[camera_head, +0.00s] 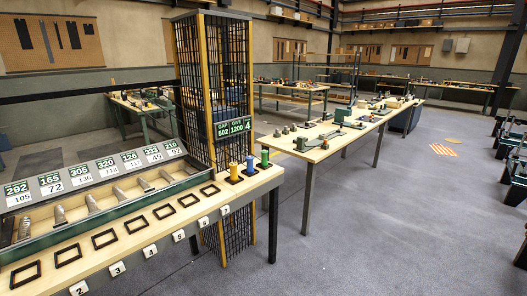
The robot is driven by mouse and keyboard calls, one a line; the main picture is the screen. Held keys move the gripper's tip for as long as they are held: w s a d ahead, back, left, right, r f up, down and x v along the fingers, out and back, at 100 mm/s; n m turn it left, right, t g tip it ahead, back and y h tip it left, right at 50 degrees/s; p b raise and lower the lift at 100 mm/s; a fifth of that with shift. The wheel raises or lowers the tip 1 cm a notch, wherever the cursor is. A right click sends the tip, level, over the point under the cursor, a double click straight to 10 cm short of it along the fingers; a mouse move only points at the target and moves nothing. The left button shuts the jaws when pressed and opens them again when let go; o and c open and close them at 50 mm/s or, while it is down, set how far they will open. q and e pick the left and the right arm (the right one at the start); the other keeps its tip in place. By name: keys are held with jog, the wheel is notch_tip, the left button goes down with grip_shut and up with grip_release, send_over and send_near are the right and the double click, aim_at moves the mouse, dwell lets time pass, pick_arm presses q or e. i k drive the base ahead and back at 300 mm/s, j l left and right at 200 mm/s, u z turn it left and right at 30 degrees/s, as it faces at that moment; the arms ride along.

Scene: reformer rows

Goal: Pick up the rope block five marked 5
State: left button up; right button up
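White squares marked with black numbers run along the front edge of the near table (250,186). The one marked 5 (180,236) is between the one marked 4 (150,251) and the one marked 6 (204,222). I cannot tell whether these are separate blocks or labels fixed to the edge. No other thing marked 5 alone is readable. Neither of my grippers is in view.
Dark square frames (106,239) line the near table before a green-edged tray (92,228) with grey metal pieces. A tall cage (212,90) rises behind.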

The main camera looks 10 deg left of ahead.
aim_at(265, 163)
jog(key=i+l+u, duration=0.4)
jog(key=i, duration=0.35)
jog(key=i+l+u, duration=0.4)
jog(key=i+l, duration=0.2)
jog(key=i+z, duration=0.1)
jog(key=z, duration=0.15)
jog(key=j, duration=0.2)
jog(key=i, duration=0.05)
